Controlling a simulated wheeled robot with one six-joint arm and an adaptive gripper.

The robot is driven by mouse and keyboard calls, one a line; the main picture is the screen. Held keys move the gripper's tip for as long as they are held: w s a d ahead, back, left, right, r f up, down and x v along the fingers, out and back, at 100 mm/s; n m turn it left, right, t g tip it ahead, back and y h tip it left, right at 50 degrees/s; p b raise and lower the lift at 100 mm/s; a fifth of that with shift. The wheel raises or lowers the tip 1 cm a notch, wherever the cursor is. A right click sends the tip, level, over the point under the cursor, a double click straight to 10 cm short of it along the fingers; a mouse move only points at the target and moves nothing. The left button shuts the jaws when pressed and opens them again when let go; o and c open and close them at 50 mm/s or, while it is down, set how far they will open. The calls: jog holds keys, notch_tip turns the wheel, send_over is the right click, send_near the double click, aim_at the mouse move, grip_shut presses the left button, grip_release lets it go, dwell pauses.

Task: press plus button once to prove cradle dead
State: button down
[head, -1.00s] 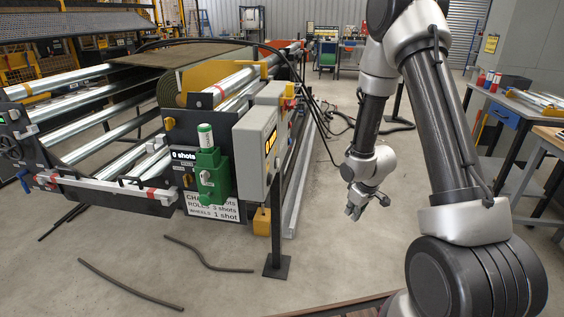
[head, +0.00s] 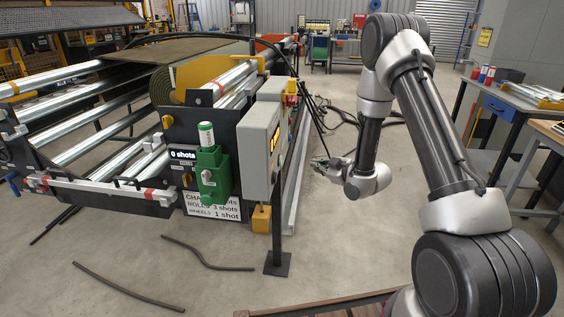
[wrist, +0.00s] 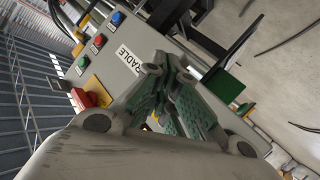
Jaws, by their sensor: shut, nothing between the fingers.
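The grey control box (head: 258,150) stands on a post in front of the roll cradle (head: 130,120). In the wrist view, a panel labelled "CRADLE" (wrist: 127,60) carries a blue button (wrist: 117,18), a red button (wrist: 99,39) and a green button (wrist: 82,62). A red mushroom button (wrist: 85,98) sits on a yellow plate beside them. No plus mark can be read on any button. My gripper (head: 320,163) is right of the box, apart from it, pointing left. Its fingers (wrist: 165,90) are shut and empty, covering part of the panel.
A green dispenser (head: 212,175) and a "0 shots" display (head: 182,154) are on the cradle's end. Black cables (head: 345,115) lie on the floor behind my arm. Dark rods (head: 125,287) lie in front. A workbench (head: 510,105) stands right.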

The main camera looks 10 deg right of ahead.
jog(key=w+a, duration=0.2)
jog(key=a, duration=0.6)
jog(key=shift+w+a, duration=0.2)
jog(key=shift+w, duration=0.15)
jog(key=shift+a, duration=0.15)
dwell(1.2)
jog(key=shift+w+a, duration=0.15)
jog(key=shift+a, duration=0.1)
jog(key=shift+w+a, duration=0.15)
jog(key=shift+a, duration=0.25)
dwell(0.9)
jog(key=shift+s+d, duration=0.3)
jog(key=shift+d, duration=0.45)
jog(key=shift+d, duration=0.1)
jog(key=shift+s+d, duration=0.25)
jog(key=shift+d, duration=0.5)
jog(key=shift+s+d, duration=0.25)
jog(key=shift+d, duration=0.55)
jog(key=shift+s+d, duration=0.25)
jog(key=shift+d, duration=0.5)
